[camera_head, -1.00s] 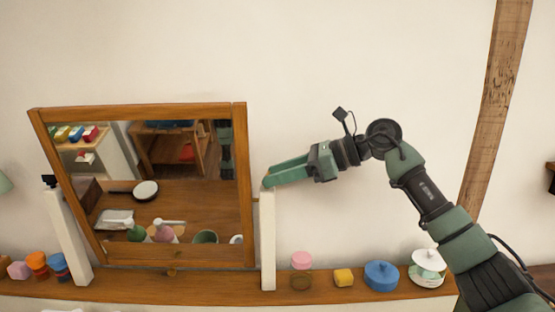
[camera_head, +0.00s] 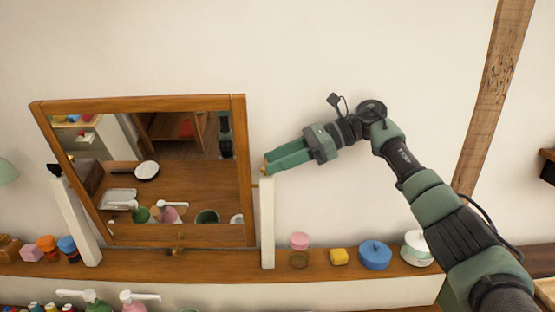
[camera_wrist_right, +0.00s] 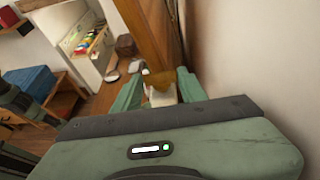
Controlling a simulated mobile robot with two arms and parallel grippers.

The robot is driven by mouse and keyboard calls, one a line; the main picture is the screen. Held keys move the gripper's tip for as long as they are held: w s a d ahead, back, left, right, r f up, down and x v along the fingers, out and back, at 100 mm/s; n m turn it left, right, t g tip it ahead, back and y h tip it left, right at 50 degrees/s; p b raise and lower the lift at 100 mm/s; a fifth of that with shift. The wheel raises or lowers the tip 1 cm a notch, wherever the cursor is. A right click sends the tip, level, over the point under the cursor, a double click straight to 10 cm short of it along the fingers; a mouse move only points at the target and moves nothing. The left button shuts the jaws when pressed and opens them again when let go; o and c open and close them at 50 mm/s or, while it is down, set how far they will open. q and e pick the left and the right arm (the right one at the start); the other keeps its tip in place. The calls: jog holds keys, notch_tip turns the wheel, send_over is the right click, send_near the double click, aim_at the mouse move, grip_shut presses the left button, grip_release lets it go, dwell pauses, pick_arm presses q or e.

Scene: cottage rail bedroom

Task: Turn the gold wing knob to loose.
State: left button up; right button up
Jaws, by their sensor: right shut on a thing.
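The gold wing knob (camera_wrist_right: 158,78) shows between the fingers of my right gripper (camera_wrist_right: 157,92) in the right wrist view. It sits at the top of the white post (camera_head: 267,225) right of the mirror (camera_head: 241,125). In the head view my right gripper (camera_head: 268,167) comes in from the right, its green fingers shut on the knob, which they mostly hide. The mirror has a wooden frame and stands tilted between two white posts. My left gripper is not in view.
A black knob (camera_head: 54,170) tops the left white post (camera_head: 77,220). The wooden shelf (camera_head: 210,265) carries a pink-lidded jar (camera_head: 299,250), a yellow block (camera_head: 339,256), a blue lidded pot (camera_head: 375,255) and a white pot (camera_head: 416,248).

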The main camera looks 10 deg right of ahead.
jog(key=o, duration=1.4)
jog(key=shift+b+v, duration=0.95)
jog(key=shift+v, duration=3)
